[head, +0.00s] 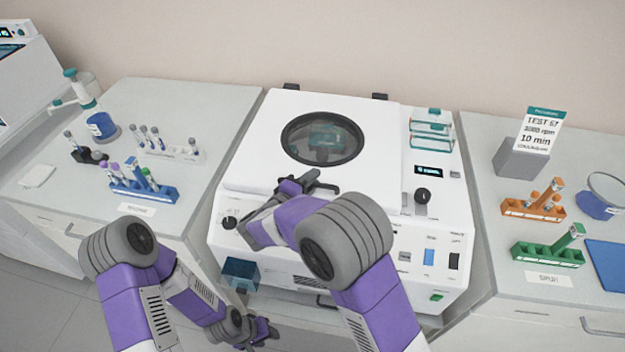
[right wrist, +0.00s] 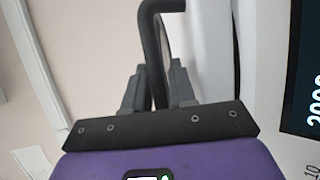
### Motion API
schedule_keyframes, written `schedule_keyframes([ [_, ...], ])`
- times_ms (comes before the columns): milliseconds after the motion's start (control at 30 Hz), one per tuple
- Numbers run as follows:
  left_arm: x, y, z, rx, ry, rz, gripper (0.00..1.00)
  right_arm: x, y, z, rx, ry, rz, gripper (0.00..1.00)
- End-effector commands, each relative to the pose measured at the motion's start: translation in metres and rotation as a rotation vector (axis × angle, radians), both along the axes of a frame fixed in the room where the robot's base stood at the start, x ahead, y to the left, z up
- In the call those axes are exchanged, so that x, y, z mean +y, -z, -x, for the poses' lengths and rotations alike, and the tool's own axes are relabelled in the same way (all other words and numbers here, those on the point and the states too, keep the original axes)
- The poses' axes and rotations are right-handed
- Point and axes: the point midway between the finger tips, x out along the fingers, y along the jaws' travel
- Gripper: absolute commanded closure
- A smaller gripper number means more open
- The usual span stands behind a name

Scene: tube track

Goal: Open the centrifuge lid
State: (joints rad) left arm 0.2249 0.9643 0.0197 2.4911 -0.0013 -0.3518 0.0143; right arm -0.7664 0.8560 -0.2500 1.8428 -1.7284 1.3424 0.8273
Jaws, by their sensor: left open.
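The white centrifuge (head: 390,250) stands in the middle, and its lid (head: 255,165) with a round dark window (head: 322,138) lies down flat. My right gripper (head: 308,186) is at the front edge of the lid. In the right wrist view, the fingers of my right gripper (right wrist: 158,88) lie close on both sides of the black lid handle (right wrist: 155,40), shut on it. In the head view the handle is partly hidden by my right gripper. My left gripper (head: 262,332) is open and empty, low in front of the centrifuge, apart from it.
A teal tube box (head: 431,130) sits on the centrifuge's right side. The left bench holds a blue tube rack (head: 150,192) and a white rack (head: 170,153). The right bench holds orange (head: 530,208) and green (head: 545,255) racks and a sign (head: 540,130).

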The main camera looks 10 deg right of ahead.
Motion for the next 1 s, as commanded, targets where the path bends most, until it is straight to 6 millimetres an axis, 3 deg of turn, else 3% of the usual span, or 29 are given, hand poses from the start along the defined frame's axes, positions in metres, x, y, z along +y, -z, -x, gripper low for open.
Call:
schedule_keyframes([
  [333,0.0000,0.0003,-0.0002,0.000,0.000,0.000,0.57,-0.0042,0.0013,-0.0045,0.001,0.001,0.000,0.75],
  [500,0.0000,0.0003,-0.0002,0.000,0.000,0.000,0.57,-0.0041,0.0013,-0.0044,0.001,0.001,0.000,0.99],
  [1000,0.0000,-0.0074,-0.0002,0.000,0.000,0.000,0.57,-0.0042,-0.0080,-0.0052,0.014,0.000,-0.004,1.00],
])
